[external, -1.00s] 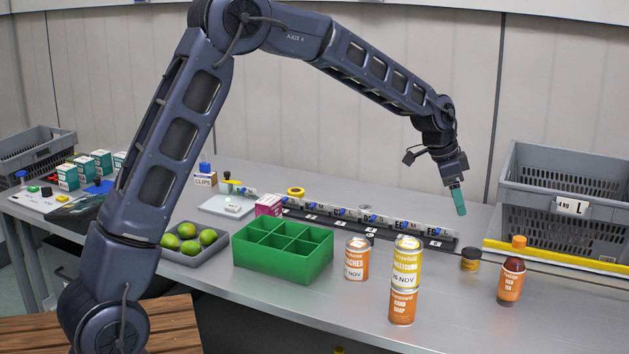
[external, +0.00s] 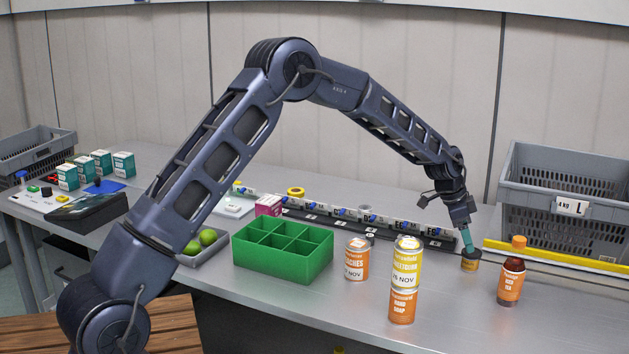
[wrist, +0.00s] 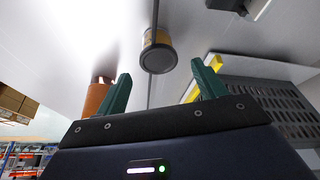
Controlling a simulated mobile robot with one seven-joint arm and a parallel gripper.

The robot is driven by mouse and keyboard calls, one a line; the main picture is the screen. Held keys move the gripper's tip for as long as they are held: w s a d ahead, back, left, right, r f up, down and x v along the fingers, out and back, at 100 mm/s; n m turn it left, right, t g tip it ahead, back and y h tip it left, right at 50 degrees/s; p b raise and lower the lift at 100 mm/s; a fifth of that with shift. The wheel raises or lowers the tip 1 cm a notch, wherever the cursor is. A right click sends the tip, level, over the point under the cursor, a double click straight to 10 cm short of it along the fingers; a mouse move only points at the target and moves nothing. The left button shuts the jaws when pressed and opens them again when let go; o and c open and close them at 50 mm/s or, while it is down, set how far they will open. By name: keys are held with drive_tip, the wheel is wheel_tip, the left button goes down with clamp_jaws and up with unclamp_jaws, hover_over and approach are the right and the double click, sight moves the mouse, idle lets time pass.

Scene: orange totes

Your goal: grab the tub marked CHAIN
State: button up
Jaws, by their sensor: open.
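A small round tub (external: 470,262) with a dark lid and an orange-yellow label stands on the bench, right of the middle; its lettering is too small to read. In the wrist view the tub (wrist: 158,52) shows its dark lid, ahead of and between my green fingers. My gripper (external: 467,246) is just above the tub in the external view, pointing down at a slight tilt. In the wrist view my gripper (wrist: 162,88) has its fingers apart with nothing between the tips. I cannot tell whether a finger touches the lid.
An orange-capped bottle (external: 511,281) stands close to the tub's right. Stacked cans (external: 403,305) and another can (external: 356,259) are to the left. A dark label rail (external: 440,243) lies behind, and a grey crate (external: 560,180) stands back right.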

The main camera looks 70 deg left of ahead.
sight(471, 260)
drive_tip(key=shift+x, duration=2.8)
drive_tip(key=shift+d, duration=0.1)
drive_tip(key=c, duration=1)
drive_tip(key=shift+o, duration=0.2)
drive_tip(key=shift+r, duration=0.1)
